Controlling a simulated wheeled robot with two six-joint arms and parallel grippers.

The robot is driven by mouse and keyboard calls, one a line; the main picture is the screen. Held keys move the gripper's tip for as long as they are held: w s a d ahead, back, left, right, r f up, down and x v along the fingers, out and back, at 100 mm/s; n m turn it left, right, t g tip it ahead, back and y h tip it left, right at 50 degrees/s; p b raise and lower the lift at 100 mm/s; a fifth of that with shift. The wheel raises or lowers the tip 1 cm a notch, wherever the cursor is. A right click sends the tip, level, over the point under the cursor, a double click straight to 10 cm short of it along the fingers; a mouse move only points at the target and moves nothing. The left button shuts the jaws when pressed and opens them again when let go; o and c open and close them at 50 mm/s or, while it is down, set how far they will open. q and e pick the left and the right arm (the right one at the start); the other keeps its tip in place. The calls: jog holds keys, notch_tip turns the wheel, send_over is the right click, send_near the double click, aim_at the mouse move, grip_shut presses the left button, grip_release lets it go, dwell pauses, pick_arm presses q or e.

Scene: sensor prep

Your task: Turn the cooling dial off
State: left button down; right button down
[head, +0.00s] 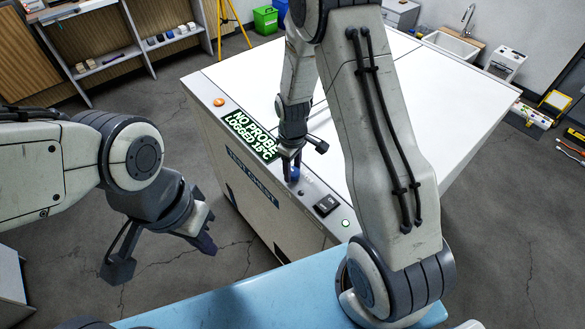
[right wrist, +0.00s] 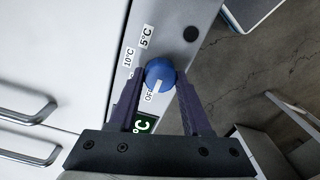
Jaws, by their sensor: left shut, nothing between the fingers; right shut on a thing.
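The cooling dial is a blue knob (right wrist: 160,74) on the chest's edge panel, with labels 5°C, 10°C and OFF (right wrist: 149,96) around it. Its white pointer mark points toward the OFF label. My right gripper (right wrist: 160,92) has its fingers on either side of the knob, shut on it. In the head view the knob (head: 294,174) shows small below my right gripper (head: 291,163). The test chest (head: 262,200) has a lit display (head: 248,136) reading "NO PROBE LOGGED 15°C". My left gripper (head: 206,242) is shut and empty, left of the chest.
A light-blue surface (head: 230,305) lies in front. The chest's white top (head: 410,100) is clear where visible.

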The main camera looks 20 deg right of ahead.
aim_at(293, 170)
jog(key=shift+c, duration=1.8)
grip_release()
jog(key=shift+r, duration=0.1)
notch_tip(293, 170, up, 10)
jog(key=b, duration=0.1)
jog(key=shift+r+b, duration=0.2)
jog(key=shift+b, duration=0.2)
